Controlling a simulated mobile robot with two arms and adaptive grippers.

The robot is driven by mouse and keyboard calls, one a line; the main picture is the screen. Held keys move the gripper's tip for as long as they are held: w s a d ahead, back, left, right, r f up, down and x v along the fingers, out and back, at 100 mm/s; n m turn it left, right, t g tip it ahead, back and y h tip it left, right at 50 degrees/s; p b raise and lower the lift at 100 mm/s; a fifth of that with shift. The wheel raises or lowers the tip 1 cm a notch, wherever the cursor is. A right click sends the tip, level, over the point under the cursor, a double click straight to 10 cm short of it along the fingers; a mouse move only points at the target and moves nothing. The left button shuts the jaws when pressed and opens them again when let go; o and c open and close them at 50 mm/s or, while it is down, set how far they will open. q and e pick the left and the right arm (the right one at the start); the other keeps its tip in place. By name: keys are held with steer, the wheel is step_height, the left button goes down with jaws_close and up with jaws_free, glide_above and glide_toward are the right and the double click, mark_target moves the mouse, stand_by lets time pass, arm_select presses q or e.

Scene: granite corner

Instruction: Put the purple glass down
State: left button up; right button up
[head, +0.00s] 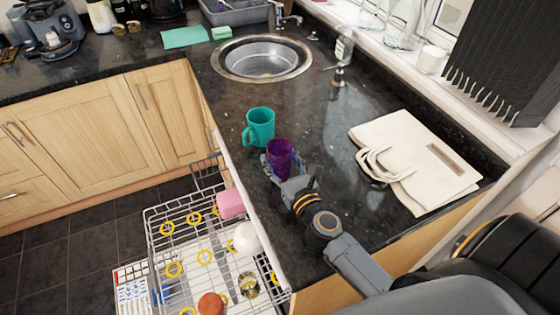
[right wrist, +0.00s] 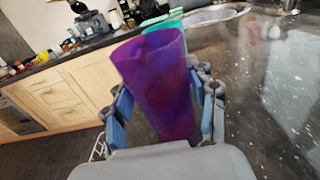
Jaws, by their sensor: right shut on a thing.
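The purple glass (head: 280,157) is over the dark granite counter near its front edge, just in front of a teal mug (head: 259,127). My right gripper (head: 279,168) is shut on the purple glass, with its fingers around the sides. In the right wrist view the purple glass (right wrist: 163,85) stands between the two fingers (right wrist: 165,110), tilted slightly, mouth up. The teal mug is partly hidden behind it there. I cannot tell whether the glass's base touches the counter. My left gripper is not in view.
An open dishwasher rack (head: 200,255) with several items lies below the counter edge. A white bag (head: 425,165) lies flat at right. A round sink (head: 262,58) and a soap dispenser (head: 342,55) are farther back. Counter between mug and bag is clear.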

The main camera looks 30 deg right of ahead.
steer(key=shift+r, duration=0.1)
steer(key=o, duration=0.9)
steer(key=shift+f, duration=0.2)
steer(key=o, duration=0.4)
steer(key=shift+r, duration=0.1)
steer(key=shift+s, duration=0.15)
